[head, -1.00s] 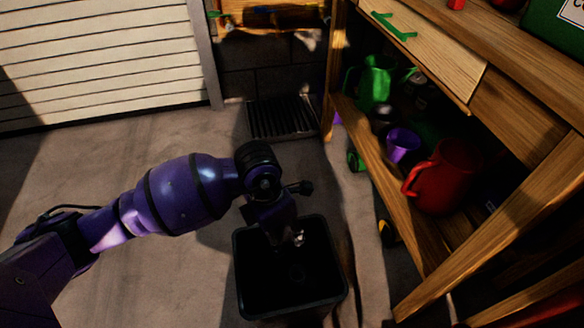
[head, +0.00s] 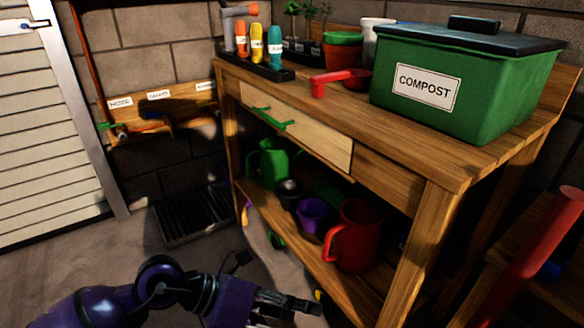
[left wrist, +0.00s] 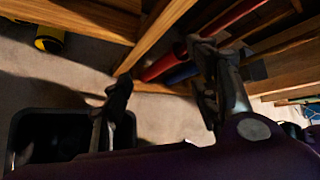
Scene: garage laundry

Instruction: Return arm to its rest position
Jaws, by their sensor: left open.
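My purple left arm comes in at the bottom of the head view. Its left gripper (head: 288,303) is low on the picture, in front of the wooden workbench (head: 445,192). In the left wrist view the two fingers of the left gripper (left wrist: 162,95) stand apart with nothing between them. My right arm is in neither view.
A black bin (left wrist: 18,125) stands on the floor beside the left gripper in the left wrist view. The bench's lower shelf holds a red jug (head: 355,240), purple cup (head: 312,214) and green watering can (head: 270,165). A green compost box (head: 470,95) sits on top.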

